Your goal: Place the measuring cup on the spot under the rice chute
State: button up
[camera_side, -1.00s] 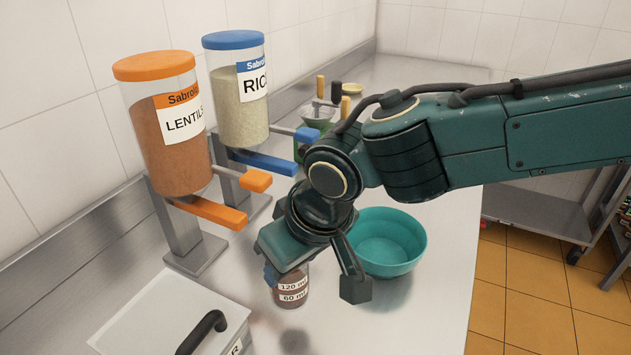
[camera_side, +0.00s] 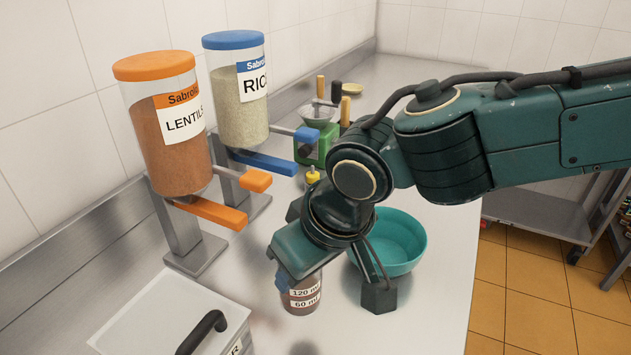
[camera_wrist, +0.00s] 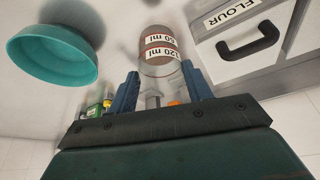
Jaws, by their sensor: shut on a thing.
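The measuring cup (camera_side: 303,294) is a clear cup with 120 ml and 60 ml labels and reddish-brown contents in its lower part. My gripper (camera_wrist: 160,88) is shut on the measuring cup (camera_wrist: 160,48), with blue fingers on both sides of it. In the side view my gripper covers the cup's upper part. The rice dispenser (camera_side: 238,105) has a blue lid and stands at the back left. Its blue chute lever (camera_side: 262,162) sticks out low at the front. The spot under the rice chute is hard to make out. The cup is in front and to the right of the dispensers.
The lentils dispenser (camera_side: 172,140) with orange levers stands nearer than the rice one. A teal bowl (camera_side: 400,240) sits behind my gripper on the right. A flour bin (camera_wrist: 245,45) with a black handle is near the front. A green grinder (camera_side: 312,145) stands behind.

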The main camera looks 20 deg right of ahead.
jog(key=w+d+f+m+h, duration=0.2)
jog(key=w+d+f+m, duration=0.3)
jog(key=w+d+f, duration=0.15)
jog(key=w, duration=1.4)
jog(key=shift+w+a+r+t, duration=0.2)
jog(key=shift+w+a+t, duration=0.05)
jog(key=shift+a+t, duration=0.1)
jog(key=shift+w, duration=0.1)
jog(key=shift+w+f, duration=0.4)
jog(key=shift+w, duration=0.45)
jog(key=shift+w+f, duration=0.4)
jog(key=shift+w, duration=0.45)
jog(key=shift+f, duration=0.15)
jog(key=o, duration=1.4)
jog(key=shift+c, duration=0.2)
